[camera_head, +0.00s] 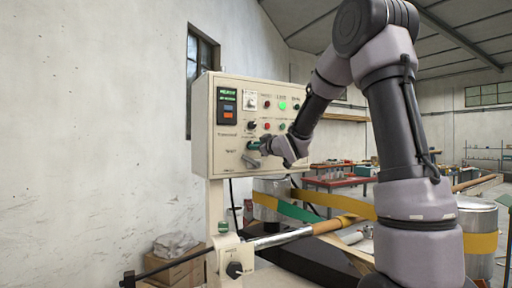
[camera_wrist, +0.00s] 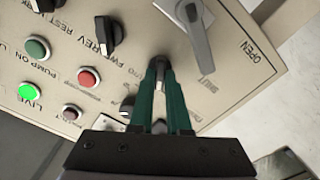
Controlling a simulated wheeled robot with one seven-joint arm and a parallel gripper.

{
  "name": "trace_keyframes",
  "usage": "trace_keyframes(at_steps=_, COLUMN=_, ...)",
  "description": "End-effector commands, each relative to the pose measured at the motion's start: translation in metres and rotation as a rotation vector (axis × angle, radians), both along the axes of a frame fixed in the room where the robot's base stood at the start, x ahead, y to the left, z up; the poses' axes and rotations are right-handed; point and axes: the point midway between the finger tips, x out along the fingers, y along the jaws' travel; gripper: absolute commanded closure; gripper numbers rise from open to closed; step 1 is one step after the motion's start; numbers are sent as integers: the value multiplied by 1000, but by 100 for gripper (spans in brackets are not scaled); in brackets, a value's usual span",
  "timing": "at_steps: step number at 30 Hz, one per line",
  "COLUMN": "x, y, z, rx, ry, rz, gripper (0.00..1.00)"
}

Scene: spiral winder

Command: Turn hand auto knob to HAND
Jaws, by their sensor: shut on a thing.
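The cream control panel (camera_head: 236,170) stands left of centre in the head view, with my gripper (camera_head: 262,146) at its lower face. In the wrist view the two green fingers of my gripper (camera_wrist: 160,82) are shut on a small dark knob (camera_wrist: 159,65), taken to be the hand auto knob. Its pointer direction is mostly hidden between the fingers, and the lettering beside it is too blurred to read surely. In the head view my gripper and wrist hide this knob.
In the wrist view a grey lever handle (camera_wrist: 197,40) is close to the right of the fingers. A black FWD/REV selector (camera_wrist: 104,36) and a red button (camera_wrist: 88,77) are to the left.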

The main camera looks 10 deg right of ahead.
Motion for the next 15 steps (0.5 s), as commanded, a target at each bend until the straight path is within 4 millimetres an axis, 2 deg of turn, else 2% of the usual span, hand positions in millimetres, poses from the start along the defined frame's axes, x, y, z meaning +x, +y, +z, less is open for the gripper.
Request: trace_keyframes(at_steps=15, x=0, y=0, z=-1, rx=-66, ry=-21, rz=1, gripper=100)
